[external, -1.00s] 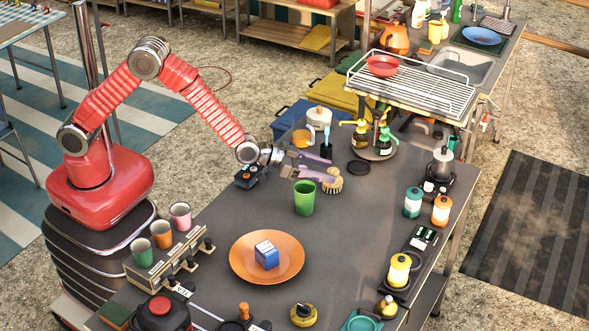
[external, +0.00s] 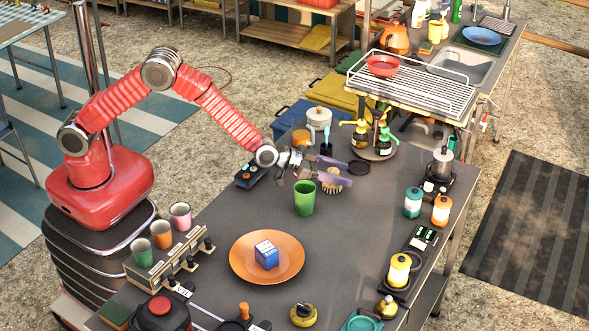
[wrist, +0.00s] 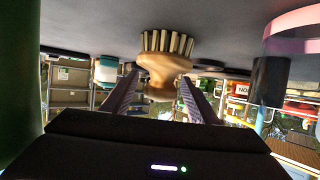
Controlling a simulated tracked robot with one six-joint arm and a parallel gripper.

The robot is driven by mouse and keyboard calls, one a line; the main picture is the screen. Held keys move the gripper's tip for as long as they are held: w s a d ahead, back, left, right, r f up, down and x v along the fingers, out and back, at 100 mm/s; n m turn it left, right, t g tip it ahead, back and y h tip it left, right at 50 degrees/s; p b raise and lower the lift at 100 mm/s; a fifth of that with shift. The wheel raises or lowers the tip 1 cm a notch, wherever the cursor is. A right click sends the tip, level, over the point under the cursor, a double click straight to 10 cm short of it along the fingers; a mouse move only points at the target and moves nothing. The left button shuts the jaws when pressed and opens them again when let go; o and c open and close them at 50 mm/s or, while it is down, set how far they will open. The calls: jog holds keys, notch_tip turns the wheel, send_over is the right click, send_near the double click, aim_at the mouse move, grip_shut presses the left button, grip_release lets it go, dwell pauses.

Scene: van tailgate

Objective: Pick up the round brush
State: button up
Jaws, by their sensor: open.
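The round brush (external: 331,184) lies on the grey table just behind and right of the green cup, its pale bristles showing in the external view. In the wrist view the brush (wrist: 165,72) is straight ahead, with its wooden body between the two finger lines and its bristles toward the table surface, which is at the top of that picture. My gripper (external: 340,173) is open, low over the table, with its purple fingers reaching to the brush. The fingers (wrist: 160,95) show on both sides of the wooden body. I cannot tell whether they touch it.
The green cup (external: 304,198) stands close in front of my gripper. A black disc (external: 359,167) lies just past the fingertips. The orange plate (external: 243,262) with a blue and white box (external: 266,254) is nearer the front. Pump bottles (external: 383,138) stand behind.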

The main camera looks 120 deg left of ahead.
jog(key=shift+w+a+f, duration=0.25)
jog(key=shift+w+a, duration=0.05)
jog(key=shift+w, duration=0.15)
jog(key=shift+c, duration=0.4)
jog(key=c, duration=1.1)
